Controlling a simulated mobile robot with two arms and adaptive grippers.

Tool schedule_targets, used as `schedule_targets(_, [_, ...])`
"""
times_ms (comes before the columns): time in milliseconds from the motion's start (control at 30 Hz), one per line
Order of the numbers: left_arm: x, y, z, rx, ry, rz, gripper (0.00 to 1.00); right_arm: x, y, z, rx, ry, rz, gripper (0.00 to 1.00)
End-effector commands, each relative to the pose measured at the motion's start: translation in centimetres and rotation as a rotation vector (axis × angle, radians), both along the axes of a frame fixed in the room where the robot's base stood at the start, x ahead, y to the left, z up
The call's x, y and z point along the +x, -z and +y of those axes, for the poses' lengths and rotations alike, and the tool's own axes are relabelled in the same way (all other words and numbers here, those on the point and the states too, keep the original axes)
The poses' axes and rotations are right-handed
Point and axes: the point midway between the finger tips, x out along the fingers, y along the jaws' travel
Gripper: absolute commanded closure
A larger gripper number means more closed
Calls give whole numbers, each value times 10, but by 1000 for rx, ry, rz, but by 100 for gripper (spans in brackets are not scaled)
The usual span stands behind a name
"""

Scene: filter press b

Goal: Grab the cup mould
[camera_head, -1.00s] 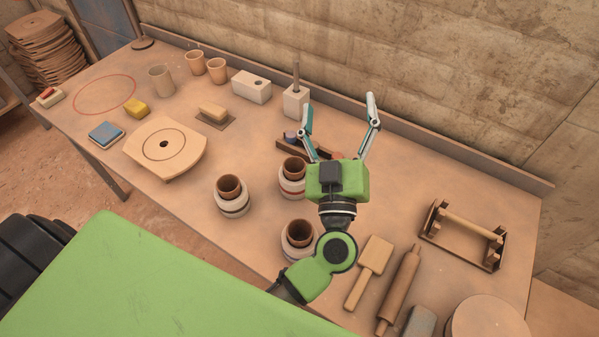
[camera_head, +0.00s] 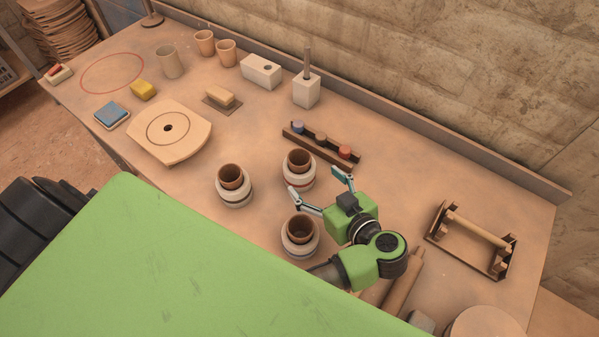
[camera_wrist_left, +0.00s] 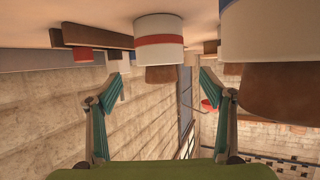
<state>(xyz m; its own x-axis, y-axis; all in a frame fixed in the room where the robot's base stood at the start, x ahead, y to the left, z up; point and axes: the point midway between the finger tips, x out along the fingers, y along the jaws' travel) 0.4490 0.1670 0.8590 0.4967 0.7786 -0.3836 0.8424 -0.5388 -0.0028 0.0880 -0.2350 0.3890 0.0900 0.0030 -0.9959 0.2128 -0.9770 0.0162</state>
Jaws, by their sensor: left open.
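Three pale round moulds, each with a brown cup in its top, stand on the table in the head view: the far one (camera_head: 299,182), the left one (camera_head: 235,199) and the near one (camera_head: 300,252). My left gripper (camera_head: 314,182) is open and empty, its fingers spread on the near right side of the far mould. In the left wrist view, which is upside down, a white mould with a red band (camera_wrist_left: 158,40) stands ahead between the open fingers (camera_wrist_left: 163,85). A closer mould with a blue band (camera_wrist_left: 262,28) is at the right edge, partly cut off. My right gripper is not in view.
A dark rack (camera_head: 322,146) with coloured pots lies just behind the far mould. A rolling pin (camera_head: 404,286) lies near my arm, and a wooden stand (camera_head: 472,240) is to the right. Bare table is open right of the rack.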

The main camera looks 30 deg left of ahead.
Motion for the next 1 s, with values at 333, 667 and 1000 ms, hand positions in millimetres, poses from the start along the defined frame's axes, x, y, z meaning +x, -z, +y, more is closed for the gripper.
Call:
schedule_targets(333, [12, 16, 19, 2, 0, -2, 25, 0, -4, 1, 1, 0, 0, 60])
schedule_targets(667, [36, 35, 57, 0, -1, -3, 25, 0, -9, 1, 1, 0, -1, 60])
schedule_targets(1000, [37, 37, 59, -2, 0, -3, 38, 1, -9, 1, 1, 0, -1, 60])
